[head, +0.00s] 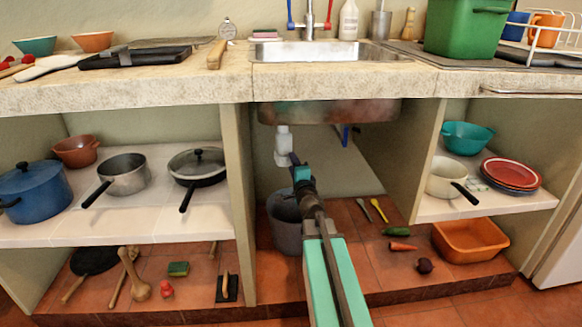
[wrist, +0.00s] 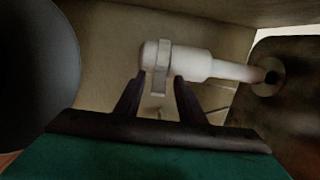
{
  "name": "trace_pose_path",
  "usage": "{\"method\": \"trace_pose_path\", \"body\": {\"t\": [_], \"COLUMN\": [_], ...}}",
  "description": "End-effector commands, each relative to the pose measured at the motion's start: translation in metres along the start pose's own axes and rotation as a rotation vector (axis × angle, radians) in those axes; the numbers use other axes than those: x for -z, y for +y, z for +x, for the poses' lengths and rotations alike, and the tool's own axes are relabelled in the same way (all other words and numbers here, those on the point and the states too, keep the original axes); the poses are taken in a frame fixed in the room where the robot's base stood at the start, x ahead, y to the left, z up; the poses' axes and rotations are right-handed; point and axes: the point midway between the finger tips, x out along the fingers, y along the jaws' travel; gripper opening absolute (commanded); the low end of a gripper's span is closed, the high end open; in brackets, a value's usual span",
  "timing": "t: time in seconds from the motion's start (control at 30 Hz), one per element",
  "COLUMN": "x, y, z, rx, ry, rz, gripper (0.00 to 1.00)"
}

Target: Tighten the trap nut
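The white trap (head: 283,150) hangs below the sink basin, in the open bay under the counter. In the wrist view the trap (wrist: 190,64) lies sideways, with its thin pipe running right to the drain. The trap nut (wrist: 161,66) is a pale grey-white ring around its wide part. My gripper (wrist: 159,80) is open, with one dark finger on each side of the nut and a gap beside it. I cannot tell whether the fingertips touch the trap. In the head view my gripper (head: 293,160) is at the trap's lower right, and the nut cannot be made out.
A grey bucket (head: 286,222) stands below the trap, partly behind my arm. The metal sink basin (head: 330,111) is close above. Cabinet walls (head: 238,190) bound the bay on both sides. A blue pipe or valve (head: 345,136) hangs right of the trap.

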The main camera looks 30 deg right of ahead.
Motion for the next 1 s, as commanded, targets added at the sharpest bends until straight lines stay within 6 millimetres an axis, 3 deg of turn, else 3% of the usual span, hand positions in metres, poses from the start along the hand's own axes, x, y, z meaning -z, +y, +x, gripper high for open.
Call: {"method": "trace_pose_path", "body": {"t": [0.37,0.7,1.0], "x": [0.003,0.003,0.002], "y": [0.001,0.001,-0.001], "z": [-0.006,-0.031,-0.038], "rx": [-0.002,-0.002,-0.007], "ry": [0.005,0.006,0.0], "rz": [0.001,0.001,0.004], "gripper": [0.36,0.36,0.36]}}
